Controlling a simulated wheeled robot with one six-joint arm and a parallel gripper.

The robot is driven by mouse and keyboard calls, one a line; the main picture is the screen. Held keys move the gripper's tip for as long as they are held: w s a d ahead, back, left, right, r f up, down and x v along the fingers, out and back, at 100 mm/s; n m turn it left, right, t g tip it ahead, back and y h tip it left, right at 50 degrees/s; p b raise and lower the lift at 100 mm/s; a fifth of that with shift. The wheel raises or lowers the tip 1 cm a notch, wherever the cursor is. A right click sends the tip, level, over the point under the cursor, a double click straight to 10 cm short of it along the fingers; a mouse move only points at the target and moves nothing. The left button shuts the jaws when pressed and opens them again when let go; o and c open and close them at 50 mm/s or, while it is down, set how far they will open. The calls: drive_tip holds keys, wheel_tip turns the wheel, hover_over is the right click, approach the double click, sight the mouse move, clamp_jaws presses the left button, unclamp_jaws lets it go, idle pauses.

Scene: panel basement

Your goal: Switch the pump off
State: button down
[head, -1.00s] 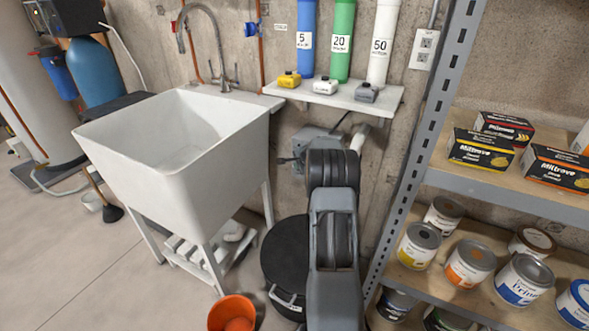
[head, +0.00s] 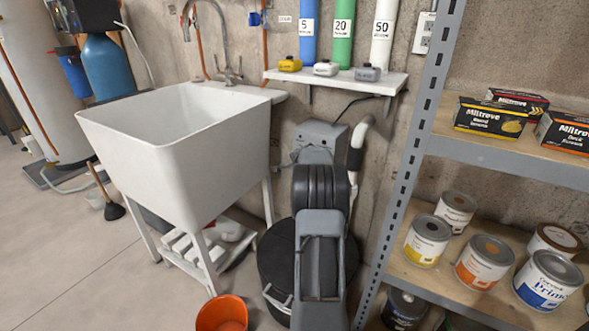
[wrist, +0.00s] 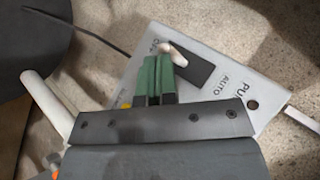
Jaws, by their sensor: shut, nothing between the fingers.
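The pump's grey switch box (head: 322,140) is on the wall below the small shelf. In the wrist view its tilted light face (wrist: 215,62) shows AUTO, part of a word starting PU, and a partly hidden label by the upper left of a dark slot (wrist: 190,68). A pale switch lever (wrist: 174,50) stands at that upper-left end, away from AUTO. My gripper (wrist: 158,60) has its green fingers shut and empty, right beside the lever; I cannot tell whether they touch it. In the head view my arm hides the fingers.
A white sink (head: 180,140) stands left, with an orange bucket (head: 222,313) in front. A black round lid (head: 280,265) lies under my arm. A metal rack (head: 408,165) with cans is close on the right. A white pipe (head: 356,150) rises beside the box.

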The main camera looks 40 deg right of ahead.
drive_tip(key=shift+w+a+r, duration=0.1)
drive_tip(key=shift+r, duration=0.1)
drive_tip(key=shift+r+p, duration=0.7)
drive_tip(key=shift+p, duration=0.05)
